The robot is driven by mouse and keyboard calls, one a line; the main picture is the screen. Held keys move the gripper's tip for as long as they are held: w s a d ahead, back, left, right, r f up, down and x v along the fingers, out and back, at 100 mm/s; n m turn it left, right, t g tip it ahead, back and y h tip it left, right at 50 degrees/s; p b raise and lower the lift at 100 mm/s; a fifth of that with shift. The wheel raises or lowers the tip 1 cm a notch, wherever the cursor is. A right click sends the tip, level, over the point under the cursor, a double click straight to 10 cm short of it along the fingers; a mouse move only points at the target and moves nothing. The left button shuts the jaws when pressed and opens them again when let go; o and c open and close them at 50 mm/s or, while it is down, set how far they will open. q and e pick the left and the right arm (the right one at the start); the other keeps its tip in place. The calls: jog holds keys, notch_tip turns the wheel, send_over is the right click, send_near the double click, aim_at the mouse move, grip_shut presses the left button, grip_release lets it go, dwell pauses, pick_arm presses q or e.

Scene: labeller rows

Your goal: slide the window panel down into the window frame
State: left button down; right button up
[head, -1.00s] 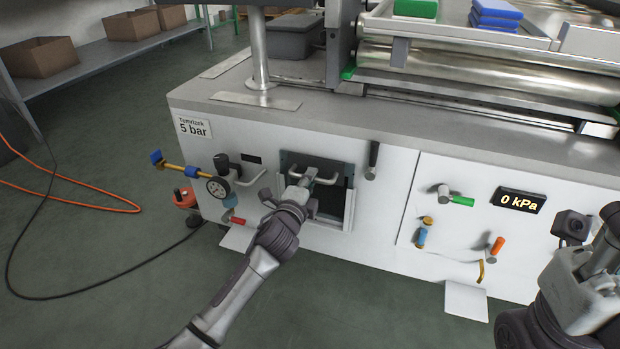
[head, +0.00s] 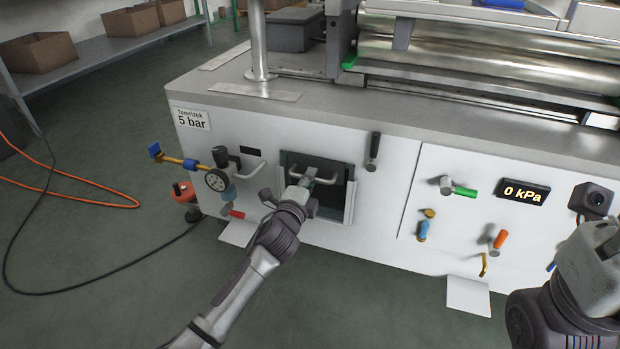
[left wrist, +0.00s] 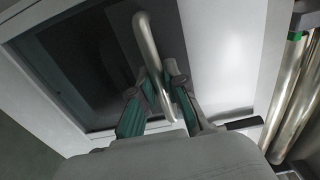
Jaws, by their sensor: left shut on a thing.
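The window panel (head: 327,167) is a dark plate with a pale U-shaped bar handle, on the machine's white front. The window frame (head: 350,204) around it has light grey side rails; the panel sits upright at its upper part, and a dark opening shows below. My left gripper (head: 307,183) is shut on the panel's handle. In the left wrist view, the fingers (left wrist: 160,90) close from both sides around the metal handle (left wrist: 147,45), with the dark panel behind. My left gripper hides the panel's lower middle. Of my right arm only the wrist part shows, at the right edge.
A gauge (head: 216,180) with valves stands left of the window, and a black lever (head: 374,152) right of it. Further right are coloured valve handles and a "0 kPa" display (head: 522,191). An orange hose (head: 75,205) lies on the floor. Floor in front is mostly free.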

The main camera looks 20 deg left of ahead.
pick_arm(q)
jog(key=shift+f, duration=0.2)
jog(key=c, duration=1.1)
grip_release()
jog(key=shift+f, duration=0.1)
jog(key=shift+s, duration=0.25)
jog(key=s, duration=1.1)
jog(key=shift+s+a, duration=0.15)
jog(key=shift+s, duration=0.15)
